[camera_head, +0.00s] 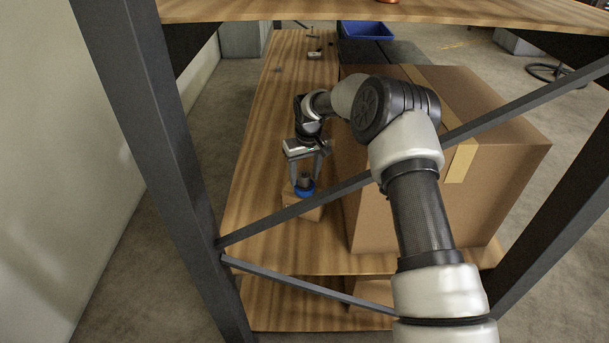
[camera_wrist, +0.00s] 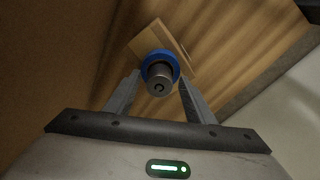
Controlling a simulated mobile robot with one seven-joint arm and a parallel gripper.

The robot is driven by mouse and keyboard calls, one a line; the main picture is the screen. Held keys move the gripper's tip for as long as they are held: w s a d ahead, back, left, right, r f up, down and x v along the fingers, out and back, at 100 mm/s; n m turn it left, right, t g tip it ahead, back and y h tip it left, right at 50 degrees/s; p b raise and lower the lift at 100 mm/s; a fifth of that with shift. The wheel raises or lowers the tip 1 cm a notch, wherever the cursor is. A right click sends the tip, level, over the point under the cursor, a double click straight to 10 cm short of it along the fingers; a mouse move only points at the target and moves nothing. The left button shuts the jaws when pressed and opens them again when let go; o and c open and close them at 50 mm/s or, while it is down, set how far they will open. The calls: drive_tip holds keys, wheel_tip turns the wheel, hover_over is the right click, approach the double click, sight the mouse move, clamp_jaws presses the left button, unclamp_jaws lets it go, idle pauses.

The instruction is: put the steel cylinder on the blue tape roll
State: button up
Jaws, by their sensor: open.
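The steel cylinder (camera_wrist: 160,79) stands on the blue tape roll (camera_wrist: 147,57) in the wrist view, with the blue ring showing around it. In the head view the dark cylinder (camera_head: 305,180) shows above the blue roll (camera_head: 304,192), on a small cardboard box (camera_head: 312,213). The box also shows in the wrist view (camera_wrist: 141,40). My gripper (camera_head: 307,178) points down over the cylinder, and its fingers show apart on either side of it in the wrist view (camera_wrist: 157,84). Whether a finger touches the cylinder is hard to tell.
The wooden shelf (camera_head: 245,210) carries a large cardboard box (camera_head: 485,190) right of my gripper. Dark frame posts and diagonal braces (camera_head: 300,208) cross in front. A blue bin (camera_head: 366,30) and small items lie at the far end. The shelf's left strip is clear.

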sight(306, 177)
drive_tip(key=r, duration=0.2)
drive_tip(key=r+p, duration=0.1)
drive_tip(key=r, duration=0.1)
drive_tip(key=s+r, duration=0.1)
drive_tip(key=r, duration=0.2)
drive_tip(key=shift+d+r, duration=0.1)
drive_tip(key=shift+d, duration=0.1)
idle(1.6)
